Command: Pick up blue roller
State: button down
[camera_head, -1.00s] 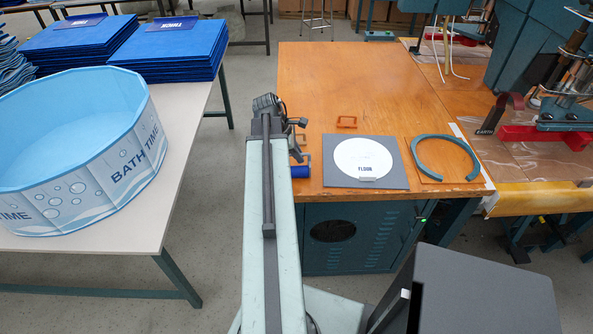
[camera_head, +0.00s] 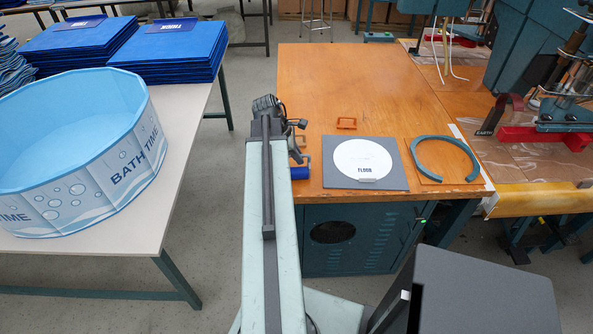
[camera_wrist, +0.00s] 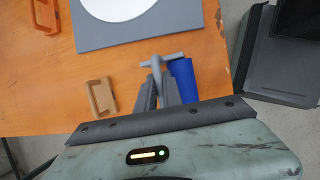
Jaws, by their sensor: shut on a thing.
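The blue roller (camera_head: 299,173) lies at the near left edge of the wooden table (camera_head: 320,80), partly hidden behind my arm in the head view. In the wrist view, the blue roller (camera_wrist: 184,80) is to the right of my gripper (camera_wrist: 157,84), and its grey handle reaches across to the fingers. My gripper is shut on that grey handle. The roller appears at tabletop level; I cannot tell whether it touches the surface. In the head view my gripper is mostly hidden by my arm.
A grey board with a white "FLOOR" disc (camera_head: 362,158) lies right of the roller. An orange frame (camera_head: 346,123) and a tan frame (camera_wrist: 101,97) lie nearby. A teal ring (camera_head: 445,142) is further right. A white table with a bath tub (camera_head: 90,150) stands left.

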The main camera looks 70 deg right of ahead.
notch_tip(320, 180, up, 4)
jog(key=p, duration=0.3)
jog(key=shift+f+p, duration=0.2)
jog(key=shift+p, duration=0.1)
jog(key=shift+w+a+r, duration=0.2)
jog(key=shift+w+a, duration=0.05)
jog(key=w+a+r+p, duration=0.1)
jog(key=w+a, duration=0.9)
jog(key=w, duration=0.1)
jog(key=shift+w+a, duration=0.15)
jog(key=shift+a, duration=0.05)
